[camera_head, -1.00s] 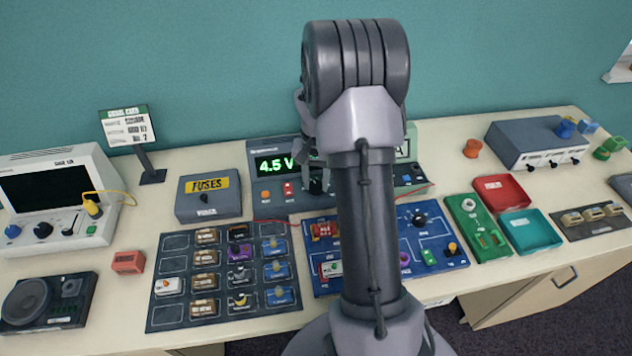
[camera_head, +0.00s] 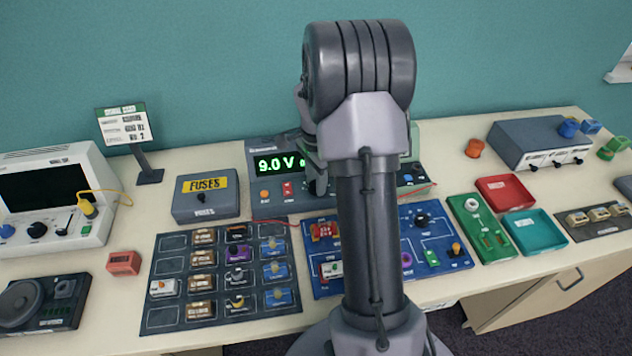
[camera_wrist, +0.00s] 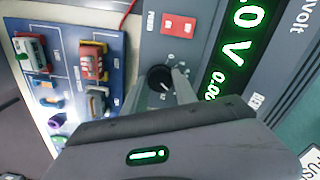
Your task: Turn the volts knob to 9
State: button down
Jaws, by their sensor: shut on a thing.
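The power supply (camera_head: 266,204) is a dark grey box at the back of the bench. Its green display (camera_head: 279,164) reads 9.0 V in the head view. In the wrist view the display (camera_wrist: 232,45) is cut off and shows "0 V". The volts knob (camera_wrist: 160,78) is a round black dial with a pale pointer line, on the panel beside a red switch. My gripper (camera_wrist: 172,84) is at the knob and shut on it; one finger shows clearly beside it. In the head view my arm hides the knob and most of the gripper.
A blue circuit board (camera_head: 432,222) lies in front of the supply, partly behind my arm. A dark parts board (camera_head: 217,309), the fuses box (camera_head: 205,208) and an oscilloscope (camera_head: 80,233) are to the left. Red (camera_head: 506,181) and teal (camera_head: 558,238) trays are to the right.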

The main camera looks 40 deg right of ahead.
jog(key=shift+m, duration=0.6)
jog(key=c, duration=1)
grip_release()
notch_tip(320, 180, up, 18)
jog(key=p, duration=0.5)
jog(key=shift+f+p, duration=0.25)
jog(key=shift+p, duration=0.05)
